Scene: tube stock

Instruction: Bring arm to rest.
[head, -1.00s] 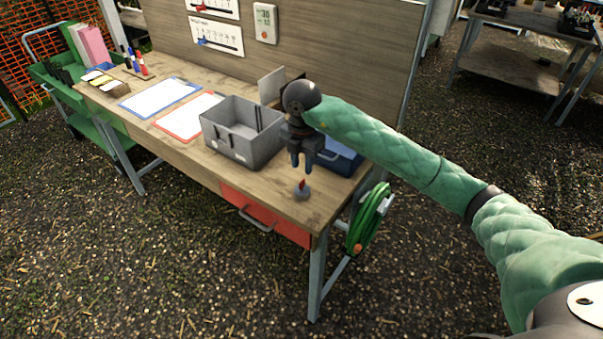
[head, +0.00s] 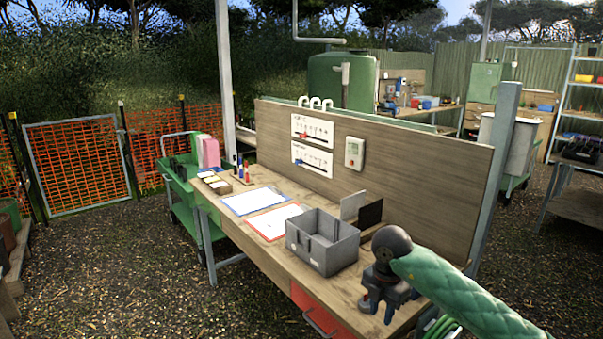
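My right arm (head: 455,300) in its green quilted sleeve comes in from the lower right. My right gripper (head: 380,308) points down over the right end of the wooden workbench (head: 262,262). Its two dark fingers stand apart with nothing visible between them. A small grey round object (head: 363,305) is on the bench just left of the fingers and is partly hidden. My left arm and gripper are out of view.
A grey open bin (head: 322,250) stands left of my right gripper. An upright wooden panel (head: 420,185) rises behind it. Red- and blue-edged sheets lie further left. A red drawer (head: 312,312) is under the bench front. Gravel ground lies open at lower left.

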